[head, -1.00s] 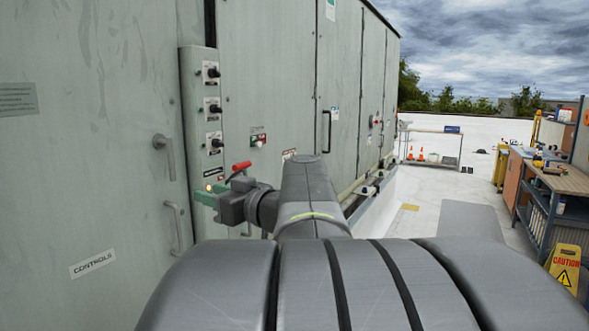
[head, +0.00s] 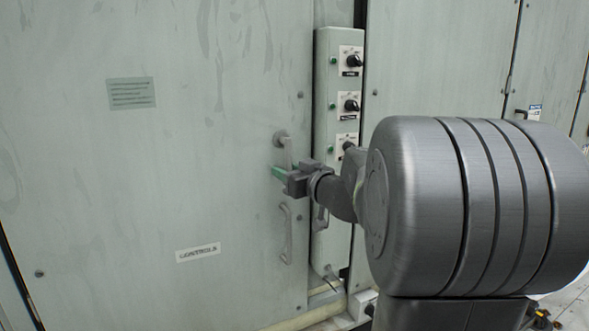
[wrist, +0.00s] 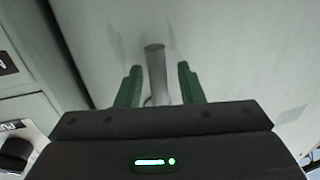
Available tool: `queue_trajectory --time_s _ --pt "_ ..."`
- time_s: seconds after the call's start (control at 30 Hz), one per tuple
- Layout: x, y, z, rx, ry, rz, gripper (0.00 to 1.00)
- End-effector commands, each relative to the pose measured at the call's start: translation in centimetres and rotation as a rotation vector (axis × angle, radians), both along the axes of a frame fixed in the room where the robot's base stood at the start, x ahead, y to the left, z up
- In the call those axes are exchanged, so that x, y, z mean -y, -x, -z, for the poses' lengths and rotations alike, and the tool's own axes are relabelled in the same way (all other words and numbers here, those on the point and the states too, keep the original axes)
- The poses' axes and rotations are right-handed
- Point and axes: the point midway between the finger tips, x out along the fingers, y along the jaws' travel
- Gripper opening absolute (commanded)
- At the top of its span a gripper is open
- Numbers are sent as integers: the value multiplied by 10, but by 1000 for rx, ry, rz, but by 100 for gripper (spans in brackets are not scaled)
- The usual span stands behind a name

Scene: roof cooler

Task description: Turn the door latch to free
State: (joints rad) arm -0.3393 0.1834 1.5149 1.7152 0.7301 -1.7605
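The door latch (head: 281,139) is a grey lever on a round pivot near the right edge of the pale green-grey door (head: 190,180). Its arm hangs straight down, partly hidden by my gripper. My gripper (head: 277,174) has green fingers and is at the lower part of the lever. In the wrist view, the latch (wrist: 156,72) stands between the two spread fingers of my gripper (wrist: 160,75), with a gap on both sides. I cannot tell whether its lower end reaches deep between them.
A fixed pull handle (head: 287,233) is just below the latch. A switch box (head: 326,75) with several black knobs stands close to the right of the door edge. A label (head: 198,253) and an information plate (head: 131,93) are on the door.

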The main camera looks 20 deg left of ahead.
Motion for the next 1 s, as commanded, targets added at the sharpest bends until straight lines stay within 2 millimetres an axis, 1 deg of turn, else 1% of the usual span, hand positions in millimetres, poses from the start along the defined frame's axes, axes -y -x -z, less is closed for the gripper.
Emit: queue_trajectory --time_s 0.17,0.2,0.27,0.3,0.37,0.77,1.0 --pt "0 0 0 0 0 0 34" --pt "0 0 0 0 0 0 30" --pt "0 0 0 0 0 0 19" --pt "0 0 0 0 0 0 11" --pt "0 0 0 0 0 0 0" --pt "-1 2 3 -16 -16 0 0" --pt "-6 8 6 -90 -83 -1 0"
